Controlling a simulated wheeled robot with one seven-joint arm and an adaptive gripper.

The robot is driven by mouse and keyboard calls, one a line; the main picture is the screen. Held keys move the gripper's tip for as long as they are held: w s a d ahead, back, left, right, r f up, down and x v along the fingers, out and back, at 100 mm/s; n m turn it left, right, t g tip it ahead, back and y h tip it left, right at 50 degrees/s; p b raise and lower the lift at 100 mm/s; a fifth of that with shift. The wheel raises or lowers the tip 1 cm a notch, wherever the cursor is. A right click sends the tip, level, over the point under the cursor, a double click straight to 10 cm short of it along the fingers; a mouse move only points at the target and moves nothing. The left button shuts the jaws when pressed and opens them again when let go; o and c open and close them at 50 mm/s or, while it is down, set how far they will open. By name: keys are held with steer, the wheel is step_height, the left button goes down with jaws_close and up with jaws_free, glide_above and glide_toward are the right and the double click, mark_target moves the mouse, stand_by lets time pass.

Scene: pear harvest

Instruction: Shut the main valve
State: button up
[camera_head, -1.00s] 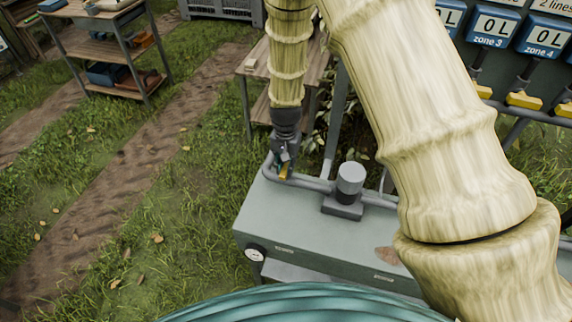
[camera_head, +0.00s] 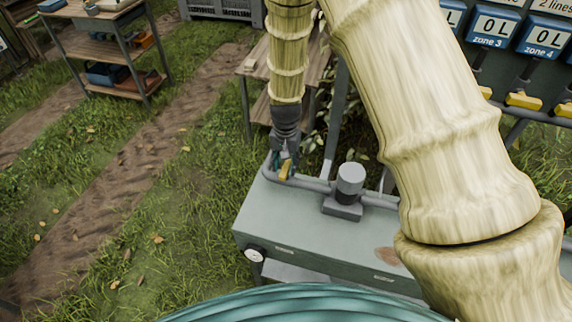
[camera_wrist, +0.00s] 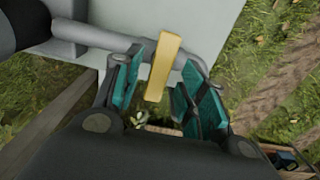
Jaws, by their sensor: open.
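The main valve's yellow lever (camera_head: 285,170) sits on the grey pipe at the back left corner of the grey cabinet. In the wrist view the yellow lever (camera_wrist: 164,66) stands between the two teal finger pads, with a gap visible on each side. My gripper (camera_head: 281,163) points down over the lever from above. In the wrist view my gripper (camera_wrist: 155,90) is open around the lever and does not clearly touch it. The lever's pivot on the pipe (camera_wrist: 98,38) is partly hidden.
A grey pump (camera_head: 349,183) stands on the cabinet (camera_head: 310,240) just right of the valve. Zone meters (camera_head: 494,29) with yellow levers (camera_head: 523,100) hang on a panel at upper right. A wooden bench (camera_head: 257,70) stands behind. Grass and a dirt path lie open at left.

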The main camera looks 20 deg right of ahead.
mark_target(286, 167)
step_height(286, 167, up, 11)
stand_by(0.5)
